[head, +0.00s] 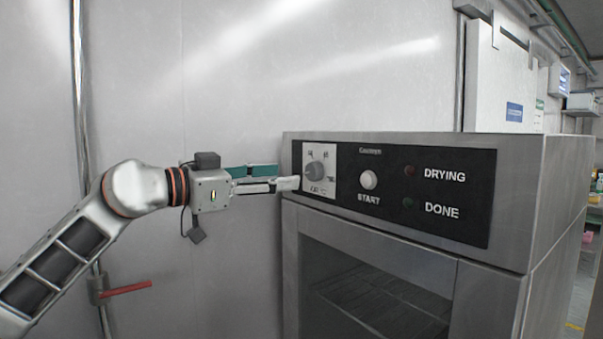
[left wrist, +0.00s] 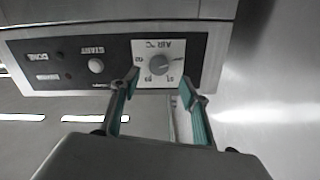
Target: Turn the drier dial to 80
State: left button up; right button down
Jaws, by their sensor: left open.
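The drier (head: 400,235) is a grey metal box with a black control panel. Its round dial (head: 316,172) sits on a white square plate at the panel's left end. The dial also shows in the left wrist view (left wrist: 160,65), upside down; its numbers are too small to read surely. My left gripper (head: 290,183) is beside the dial's left side in the head view. In the left wrist view the left gripper (left wrist: 160,85) is open, its fingertips apart and either side of the dial's plate. Whether a finger touches the dial cannot be told. My right gripper is not in view.
A white START button (head: 368,180) and the dark DRYING (head: 409,170) and DONE (head: 407,203) lamps are right of the dial. A plain wall (head: 230,70) stands behind my left arm. A red handle (head: 126,289) on a pipe is below that arm.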

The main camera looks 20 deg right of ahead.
aim_at(310, 173)
pick_arm(q)
jog(key=p+x, duration=0.1)
jog(key=x, duration=0.5)
jog(key=shift+d, duration=0.4)
jog(key=c, duration=1.1)
